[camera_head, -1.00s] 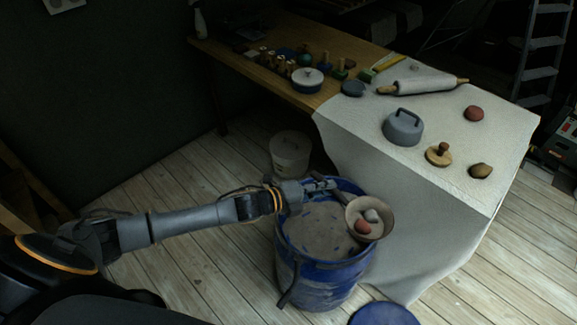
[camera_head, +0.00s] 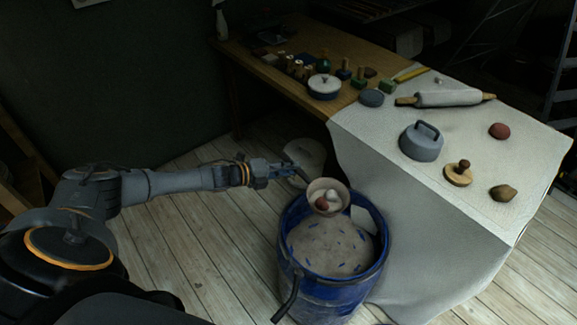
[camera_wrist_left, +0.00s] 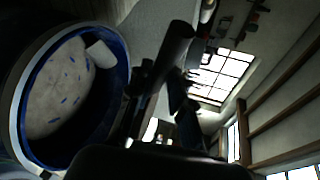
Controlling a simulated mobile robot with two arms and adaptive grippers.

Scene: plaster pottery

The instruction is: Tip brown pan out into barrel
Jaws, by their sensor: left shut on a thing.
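My left gripper (camera_head: 288,169) is shut on the dark handle of the brown pan. The pan (camera_head: 314,190) is a small round bowl shape, held over the back rim of the barrel, its open side facing the head camera. A reddish lump (camera_head: 321,204) and a pale lump (camera_head: 332,196) lie in it. The blue barrel (camera_head: 329,292) stands open on the floor, with grey-beige material and small blue bits inside. In the left wrist view the barrel (camera_wrist_left: 121,78) is at the left; the fingers are too dark to make out clearly. My right gripper is not in view.
A pale bucket (camera_head: 306,152) stands behind the barrel. The plank floor left of the barrel is clear.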

